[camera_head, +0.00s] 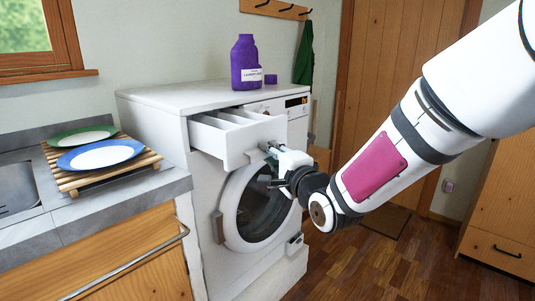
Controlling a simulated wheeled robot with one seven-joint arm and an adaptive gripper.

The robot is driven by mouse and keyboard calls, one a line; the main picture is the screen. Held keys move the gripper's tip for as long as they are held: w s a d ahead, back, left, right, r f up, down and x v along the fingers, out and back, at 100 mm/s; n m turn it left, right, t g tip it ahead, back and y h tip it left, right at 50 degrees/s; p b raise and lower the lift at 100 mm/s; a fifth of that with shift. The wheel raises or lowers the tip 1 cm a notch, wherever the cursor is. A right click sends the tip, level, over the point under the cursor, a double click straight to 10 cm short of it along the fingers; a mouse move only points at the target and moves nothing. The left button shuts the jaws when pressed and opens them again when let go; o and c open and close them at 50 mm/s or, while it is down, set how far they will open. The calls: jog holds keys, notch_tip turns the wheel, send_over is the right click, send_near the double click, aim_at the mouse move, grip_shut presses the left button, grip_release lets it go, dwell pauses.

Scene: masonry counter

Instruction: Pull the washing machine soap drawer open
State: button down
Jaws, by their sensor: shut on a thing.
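The white washing machine (160,98) stands in the middle, with its round glass door (262,205) at the front. Its soap drawer (236,143) at the upper left of the front is pulled out, and its inner compartments show from above. My gripper (270,150) is at the drawer's front face, shut on the drawer handle. The handle itself is mostly hidden by the fingers. My arm reaches in from the right.
To the left, a grey counter (150,190) bears a wooden rack (70,182) with a green plate (82,136) and a blue plate (100,154). The wooden floor (350,268) in front is clear.

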jog(key=shift+s+f, duration=0.1)
jog(key=shift+f, duration=0.35)
jog(key=c, duration=1.5)
grip_release()
jog(key=shift+r, duration=0.15)
jog(key=shift+v, duration=3.75)
jog(key=shift+d, duration=0.1)
